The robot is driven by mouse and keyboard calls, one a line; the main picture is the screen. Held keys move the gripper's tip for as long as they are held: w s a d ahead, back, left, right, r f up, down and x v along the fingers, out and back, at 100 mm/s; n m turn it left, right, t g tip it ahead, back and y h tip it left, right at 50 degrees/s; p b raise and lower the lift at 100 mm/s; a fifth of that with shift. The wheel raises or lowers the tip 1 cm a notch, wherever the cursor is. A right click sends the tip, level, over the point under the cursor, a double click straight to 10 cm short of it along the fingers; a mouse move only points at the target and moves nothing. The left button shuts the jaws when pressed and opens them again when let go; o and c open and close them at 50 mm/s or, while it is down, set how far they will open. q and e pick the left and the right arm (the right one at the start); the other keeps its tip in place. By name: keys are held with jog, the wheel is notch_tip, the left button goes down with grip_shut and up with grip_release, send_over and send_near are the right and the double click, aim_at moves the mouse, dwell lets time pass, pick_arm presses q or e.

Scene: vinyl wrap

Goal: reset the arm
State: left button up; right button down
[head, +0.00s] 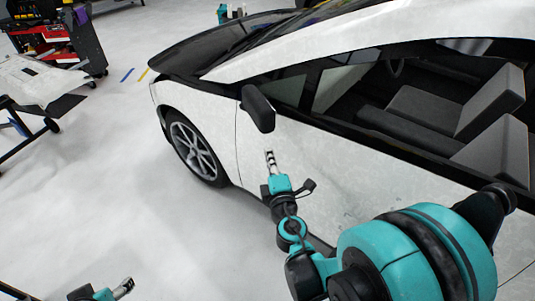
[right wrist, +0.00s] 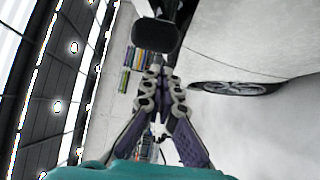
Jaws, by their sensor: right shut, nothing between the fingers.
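My right gripper (head: 270,160) is in front of the white car's side, below the black side mirror (head: 258,108). Its fingers are shut with nothing between them. In the right wrist view the two purple-padded fingers of the right gripper (right wrist: 162,74) come together at their tips, just below the dark mirror (right wrist: 157,36). My right arm reaches in from the lower right along the car. My left gripper (head: 123,288) shows only at the bottom left edge, low over the floor, and is too small to tell if it is open.
The white car (head: 330,165) with its open side window fills the right and stands close to my right arm. Its front wheel (head: 193,150) is left of the gripper. A tool cart (head: 60,40) and a table (head: 40,82) stand at upper left. The pale floor (head: 110,190) at left is clear.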

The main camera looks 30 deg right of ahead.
jog(key=s+a+f+m+g+y, duration=0.3)
jog(key=s+a+m+g, duration=0.2)
jog(key=a+m, duration=0.2)
jog(key=s+a+f+m+g+y, duration=0.3)
jog(key=s+a+m+g, duration=0.1)
jog(key=s+a+m, duration=0.2)
jog(key=shift+s+a+f+m+g, duration=0.3)
jog(key=shift+a+f+m+g, duration=0.1)
jog(key=shift+m, duration=0.1)
